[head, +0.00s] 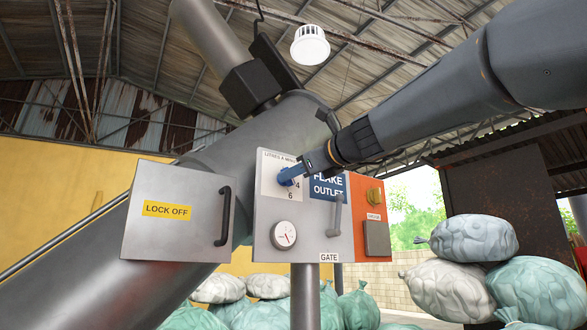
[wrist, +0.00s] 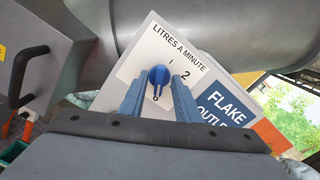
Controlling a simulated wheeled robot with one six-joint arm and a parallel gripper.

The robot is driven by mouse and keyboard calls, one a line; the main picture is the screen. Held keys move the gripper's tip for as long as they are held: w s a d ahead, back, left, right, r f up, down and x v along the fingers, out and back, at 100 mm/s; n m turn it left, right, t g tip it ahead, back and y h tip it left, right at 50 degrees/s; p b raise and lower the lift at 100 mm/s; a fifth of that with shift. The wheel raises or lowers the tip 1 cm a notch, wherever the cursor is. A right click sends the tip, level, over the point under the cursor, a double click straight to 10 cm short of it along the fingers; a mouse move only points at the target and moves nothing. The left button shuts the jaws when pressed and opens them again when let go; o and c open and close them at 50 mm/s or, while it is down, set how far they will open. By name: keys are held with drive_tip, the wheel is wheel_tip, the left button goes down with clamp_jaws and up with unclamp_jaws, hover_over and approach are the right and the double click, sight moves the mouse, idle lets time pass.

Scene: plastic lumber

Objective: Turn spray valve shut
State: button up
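The spray valve is a blue knob (wrist: 159,75) on a white dial plate (wrist: 160,40) lettered "LITRES A MINUTE". A "2" shows to the knob's right in the wrist view; a "4" and a "6" show in the head view. My gripper (wrist: 161,80) has its two blue fingers apart, one on each side of the knob. Narrow gaps seem to show beside it, and firm contact is not visible. In the head view my gripper (head: 290,176) reaches the plate from the upper right and hides most of the knob.
On the same panel are a round gauge (head: 284,235), a grey gate lever (head: 337,215), a "FLAKE OUTLET" sign (wrist: 224,108) and an orange switch plate (head: 372,215). A lock-off box (head: 170,225) with a black handle (head: 224,216) stands left. Stuffed sacks (head: 470,240) lie at the right.

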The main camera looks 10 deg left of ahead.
drive_tip(key=shift+w+a, duration=0.15)
clamp_jaws()
